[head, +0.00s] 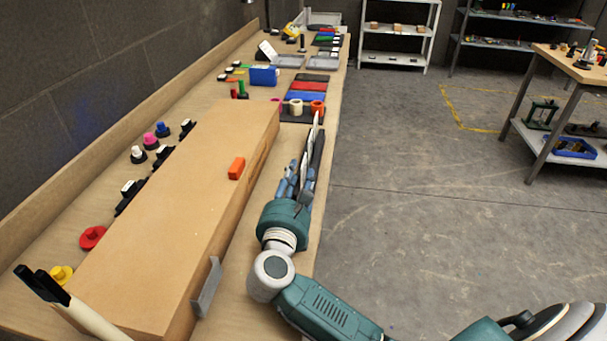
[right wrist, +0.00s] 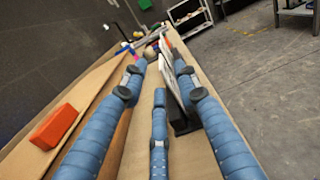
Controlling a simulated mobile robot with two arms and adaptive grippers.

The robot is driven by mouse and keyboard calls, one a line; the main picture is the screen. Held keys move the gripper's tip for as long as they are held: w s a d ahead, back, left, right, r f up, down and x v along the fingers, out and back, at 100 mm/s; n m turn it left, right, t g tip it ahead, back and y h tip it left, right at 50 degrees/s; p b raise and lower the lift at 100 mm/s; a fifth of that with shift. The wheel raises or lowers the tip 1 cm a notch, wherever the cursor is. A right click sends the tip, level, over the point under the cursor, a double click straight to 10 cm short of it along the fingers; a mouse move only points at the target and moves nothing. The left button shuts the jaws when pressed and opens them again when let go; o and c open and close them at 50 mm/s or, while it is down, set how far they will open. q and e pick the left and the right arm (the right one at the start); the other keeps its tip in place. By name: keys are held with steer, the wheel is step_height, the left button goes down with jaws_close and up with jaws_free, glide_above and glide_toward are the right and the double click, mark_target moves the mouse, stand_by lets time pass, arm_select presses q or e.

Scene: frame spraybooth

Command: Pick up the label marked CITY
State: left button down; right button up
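Several thin white upright cards stand in a black holder on the narrow bench strip beside the large box. They show in the head view (head: 311,148) and between the fingers in the right wrist view (right wrist: 172,75). Their lettering cannot be read, so I cannot tell which is the CITY label. My right gripper (head: 298,181), with blue jointed fingers, is low over this strip, right at the cards. In the right wrist view its fingers (right wrist: 160,92) are spread apart with the cards between them, close to the right finger.
A long tan box (head: 190,200) fills the bench's middle, with an orange block (head: 236,168) on top. Coloured knobs and black-based pieces line the wall side. Rolls (head: 296,106) and coloured mats (head: 308,87) lie beyond the cards. Open floor is to the right.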

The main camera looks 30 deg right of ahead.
mark_target(304, 176)
steer(key=p+x, duration=0.1)
steer(key=x, duration=0.4)
steer(key=shift+d+f, duration=0.1)
steer(key=shift+f, duration=0.05)
steer(key=shift+w+d+f, duration=0.1)
steer(key=shift+w+d, duration=0.05)
steer(key=shift+w, duration=0.1)
jaws_close()
